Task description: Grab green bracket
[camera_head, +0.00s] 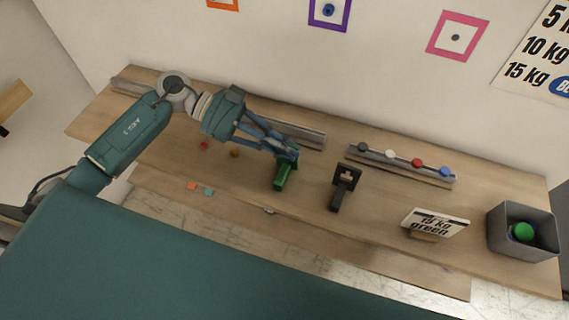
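The green bracket (282,176) stands on the wooden shelf near the middle of the camera_head view. My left gripper (286,149) reaches in from the left, with its blue fingers at the bracket's upper part. The fingertips overlap the bracket's top in the picture and hide some of it. I cannot tell whether they are shut on it or only around or beside it. My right gripper is not in view.
A black bracket (344,186) stands just right of the green one. Further right are a rail with small coloured balls (403,168), a sign reading "15 kg green" (434,222) and a grey bin (507,249) holding a green ball (522,232). Small coloured pieces (201,188) lie at left.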

